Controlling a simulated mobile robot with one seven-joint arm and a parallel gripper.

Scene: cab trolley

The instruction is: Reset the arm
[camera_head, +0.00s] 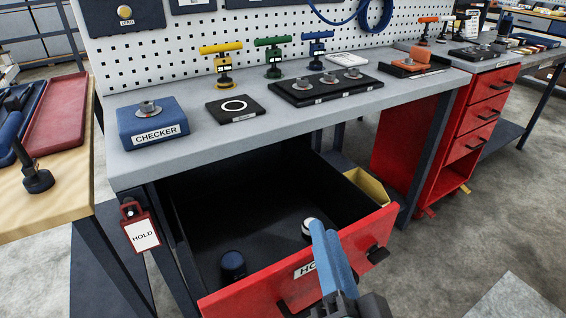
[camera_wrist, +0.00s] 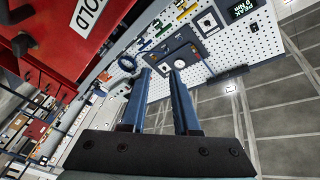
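My gripper (camera_head: 322,228) is in front of the open red drawer (camera_head: 240,287) in the head view, its blue fingers overlapping the drawer front in the picture. In the wrist view, my gripper (camera_wrist: 163,66) has its two blue fingers apart, with nothing between them. A dark blue round piece (camera_head: 232,265) stands in the drawer. A white-topped round piece (camera_head: 308,226) is partly hidden behind my fingers. Whether my fingers touch the drawer cannot be told.
The grey workbench (camera_head: 270,125) above holds a blue CHECKER block (camera_head: 153,127), a black pad (camera_head: 234,108) and a black tray (camera_head: 325,95). A HOLD tag (camera_head: 141,232) hangs at its left leg. A wooden table (camera_head: 60,205) stands left.

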